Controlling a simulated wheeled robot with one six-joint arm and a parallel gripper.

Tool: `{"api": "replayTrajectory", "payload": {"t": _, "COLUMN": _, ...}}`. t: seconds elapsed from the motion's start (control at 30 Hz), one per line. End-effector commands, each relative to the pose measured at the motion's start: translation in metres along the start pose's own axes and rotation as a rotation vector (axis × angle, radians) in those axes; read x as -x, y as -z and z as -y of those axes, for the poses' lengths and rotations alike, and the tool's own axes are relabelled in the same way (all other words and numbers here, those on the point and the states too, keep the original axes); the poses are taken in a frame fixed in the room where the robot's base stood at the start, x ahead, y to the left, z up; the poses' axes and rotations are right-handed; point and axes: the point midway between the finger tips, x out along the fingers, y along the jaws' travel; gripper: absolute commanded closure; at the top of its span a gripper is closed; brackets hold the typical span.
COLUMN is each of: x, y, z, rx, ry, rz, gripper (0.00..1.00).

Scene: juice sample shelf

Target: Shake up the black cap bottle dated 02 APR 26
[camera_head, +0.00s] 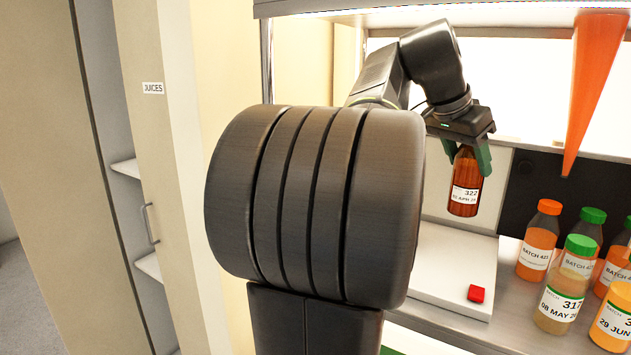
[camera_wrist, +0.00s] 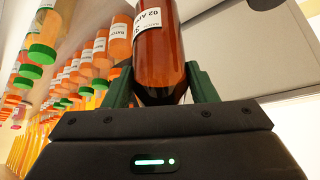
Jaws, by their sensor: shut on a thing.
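My gripper (camera_head: 468,146) is shut on a dark amber-red bottle (camera_head: 465,184), which hangs below the jaws, close to upright. Its white label reads 322 with a date that looks like 02 APR 26, small and partly cut off. In the wrist view the bottle (camera_wrist: 160,50) sits between the green fingers of my gripper (camera_wrist: 160,85), and the label shows "02 AP". The bottle's top end between the fingers looks dark; its cap is mostly hidden. The bottle is in the air above a white flat device, apart from it.
The white device (camera_head: 440,262) has a red button (camera_head: 476,293). Several orange and yellow bottles with green or orange caps, such as one labelled 317 (camera_head: 563,300), stand on the right. An orange pointed shape (camera_head: 592,80) hangs at upper right. A cabinet marked JUICES (camera_head: 153,88) is left.

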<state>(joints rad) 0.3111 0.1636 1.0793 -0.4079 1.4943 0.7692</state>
Motion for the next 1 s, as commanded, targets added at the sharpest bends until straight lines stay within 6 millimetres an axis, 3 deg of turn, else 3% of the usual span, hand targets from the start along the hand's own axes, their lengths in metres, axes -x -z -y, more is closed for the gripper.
{"api": "replayTrajectory", "payload": {"t": 0.03, "x": -0.006, "y": 0.013, "z": -0.025, "rx": -0.017, "ry": -0.009, "rz": -0.002, "gripper": 0.79}}
{"api": "replayTrajectory", "payload": {"t": 0.1, "x": -0.015, "y": 0.026, "z": -0.048, "rx": -0.018, "ry": -0.009, "rz": -0.002, "gripper": 0.79}}
{"api": "replayTrajectory", "payload": {"t": 0.17, "x": -0.019, "y": 0.032, "z": -0.058, "rx": -0.013, "ry": -0.007, "rz": -0.002, "gripper": 0.79}}
{"api": "replayTrajectory", "payload": {"t": 0.23, "x": -0.017, "y": 0.029, "z": -0.051, "rx": -0.002, "ry": -0.001, "rz": -0.002, "gripper": 0.79}}
{"api": "replayTrajectory", "payload": {"t": 0.33, "x": -0.004, "y": 0.008, "z": -0.014, "rx": 0.008, "ry": 0.005, "rz": -0.002, "gripper": 0.79}}
{"api": "replayTrajectory", "payload": {"t": 0.43, "x": 0.003, "y": -0.003, "z": 0.006, "rx": 0.002, "ry": 0.001, "rz": -0.002, "gripper": 0.79}}
{"api": "replayTrajectory", "payload": {"t": 0.5, "x": 0.000, "y": 0.002, "z": -0.004, "rx": -0.010, "ry": -0.005, "rz": -0.003, "gripper": 0.79}}
{"api": "replayTrajectory", "payload": {"t": 0.63, "x": -0.016, "y": 0.027, "z": -0.050, "rx": -0.018, "ry": -0.009, "rz": -0.002, "gripper": 0.79}}
{"api": "replayTrajectory", "payload": {"t": 0.7, "x": -0.019, "y": 0.032, "z": -0.058, "rx": -0.010, "ry": -0.005, "rz": -0.002, "gripper": 0.79}}
{"api": "replayTrajectory", "payload": {"t": 0.77, "x": -0.016, "y": 0.027, "z": -0.048, "rx": -0.001, "ry": 0.000, "rz": -0.002, "gripper": 0.79}}
{"api": "replayTrajectory", "payload": {"t": 0.9, "x": 0.001, "y": 0.000, "z": 0.001, "rx": 0.007, "ry": 0.003, "rz": -0.001, "gripper": 0.79}}
{"api": "replayTrajectory", "payload": {"t": 1.0, "x": 0.003, "y": -0.003, "z": 0.005, "rx": -0.005, "ry": -0.002, "rz": -0.002, "gripper": 0.79}}
